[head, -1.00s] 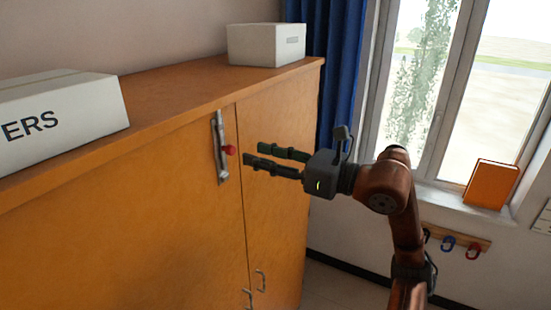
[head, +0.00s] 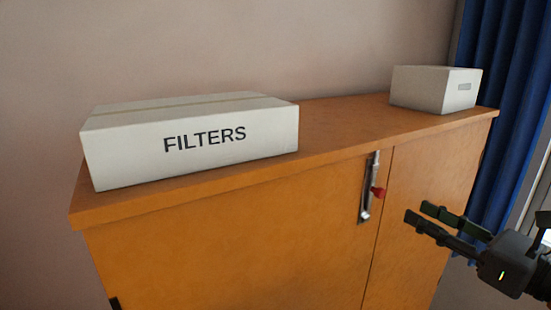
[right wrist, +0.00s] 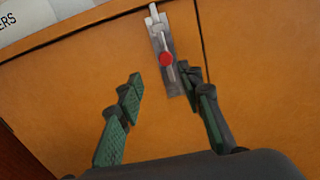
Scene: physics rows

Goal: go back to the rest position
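My right gripper (head: 424,218) is at the right of the head view, in front of the wooden cabinet (head: 240,250). Its two fingers are apart with nothing between them. In the right wrist view the open fingers (right wrist: 160,82) point at the cabinet door. A metal latch with a red knob (head: 378,193) is on the door, left of and above the fingertips, and apart from them in the head view. It also shows beyond the fingers in the right wrist view (right wrist: 166,58). My left gripper is in neither view.
A white box marked FILTERS (head: 205,140) lies on the cabinet top at the left. A smaller white box (head: 425,90) stands at the top's right end. A blue curtain (head: 500,90) hangs at the right. The cabinet top between the boxes is clear.

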